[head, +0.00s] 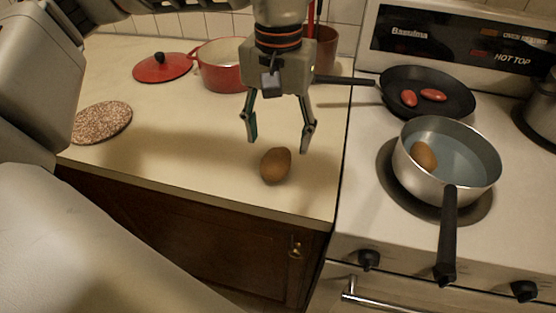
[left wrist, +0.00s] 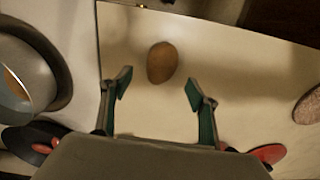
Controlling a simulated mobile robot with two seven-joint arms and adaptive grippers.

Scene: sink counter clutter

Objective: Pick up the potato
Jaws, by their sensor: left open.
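A brown potato (head: 275,165) lies on the cream counter (head: 190,145) near its front edge. It also shows in the left wrist view (left wrist: 162,62), a little beyond the fingertips and roughly between their lines. My left gripper (head: 280,143) is open and empty, pointing down just above and behind the potato, not touching it. Its two green-padded fingers also show in the left wrist view (left wrist: 158,84). A second brown potato (head: 424,155) sits in a steel saucepan (head: 470,185) on the stove. My right gripper is not in view.
A red pot (head: 217,72) and a red lid (head: 163,68) are at the back of the counter. A speckled round trivet (head: 102,122) lies at the left. A black frying pan (head: 455,97) with two red items stands on the stove, its handle reaching over the counter. Counter around the potato is clear.

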